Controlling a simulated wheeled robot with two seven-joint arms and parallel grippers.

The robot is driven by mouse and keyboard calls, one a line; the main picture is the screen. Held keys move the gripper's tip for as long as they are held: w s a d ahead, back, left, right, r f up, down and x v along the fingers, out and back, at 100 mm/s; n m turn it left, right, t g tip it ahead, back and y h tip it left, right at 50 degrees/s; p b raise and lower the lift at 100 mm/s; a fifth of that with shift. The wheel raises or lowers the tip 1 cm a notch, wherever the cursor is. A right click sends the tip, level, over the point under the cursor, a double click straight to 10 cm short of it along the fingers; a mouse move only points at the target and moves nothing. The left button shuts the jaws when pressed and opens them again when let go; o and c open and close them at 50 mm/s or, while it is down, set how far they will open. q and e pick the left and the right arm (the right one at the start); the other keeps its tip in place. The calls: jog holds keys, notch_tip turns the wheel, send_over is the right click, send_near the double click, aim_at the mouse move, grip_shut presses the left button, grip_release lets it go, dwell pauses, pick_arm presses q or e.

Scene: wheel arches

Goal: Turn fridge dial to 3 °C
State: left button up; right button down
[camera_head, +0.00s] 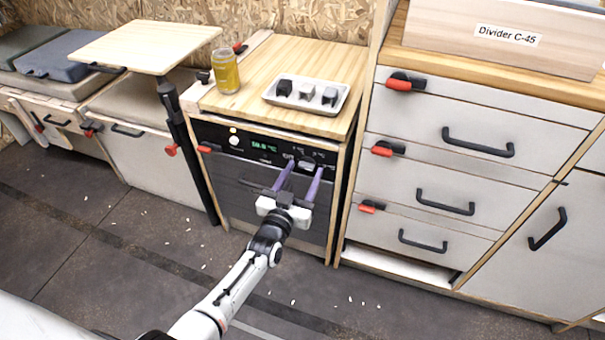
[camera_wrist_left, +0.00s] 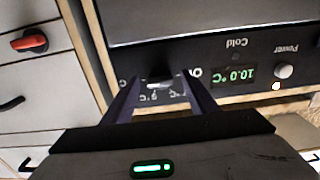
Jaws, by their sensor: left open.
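The fridge (camera_head: 270,190) has a dark front and a black control panel along its top. A green display reads about 10.0 °C in the left wrist view (camera_wrist_left: 233,75), where the panel appears upside down. The dial (camera_wrist_left: 160,85) has a pale bar and temperature marks around it; its exact setting is too small to read. My left gripper (camera_head: 305,168) is open, with its two purple fingers at the panel. In the left wrist view the fingertips (camera_wrist_left: 160,78) lie on either side of the dial; I cannot tell whether they touch it. My right gripper is out of view.
A jar (camera_head: 226,72) and a white tray (camera_head: 305,95) with several small blocks stand on the wooden top above the fridge. Drawers (camera_head: 440,200) with red latches are to the right. A small table (camera_head: 145,47) stands left.

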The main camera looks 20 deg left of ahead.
pick_arm(q)
jog(key=shift+s, duration=0.1)
jog(key=s+p, duration=0.3)
jog(key=s, duration=0.7)
jog(key=shift+a, duration=0.15)
jog(key=shift+s, duration=0.1)
